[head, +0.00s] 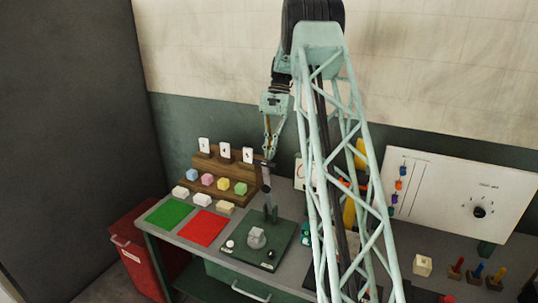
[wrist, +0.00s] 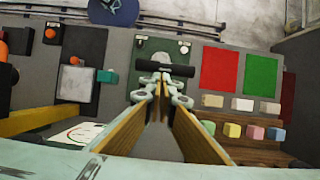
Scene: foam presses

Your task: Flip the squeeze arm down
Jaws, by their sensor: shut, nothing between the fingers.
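The squeeze arm (head: 267,190) is a grey lever standing upright at the back of a green press base (head: 240,258). Its dark crossbar handle is at the top and also shows in the wrist view (wrist: 166,68). A grey rounded piece (head: 257,238) sits on the base in front of the lever. My gripper (head: 268,152) is shut and empty, close to the top of the lever. In the wrist view my gripper's tan fingers (wrist: 162,92) meet just below the crossbar in the picture. I cannot tell whether they touch it.
A green mat (head: 170,214) and a red mat (head: 203,228) lie left of the press. A wooden rack (head: 190,161) with coloured blocks and cards stands behind. A white dial panel (head: 440,190) stands at right. A red bin (head: 136,236) is beside the table.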

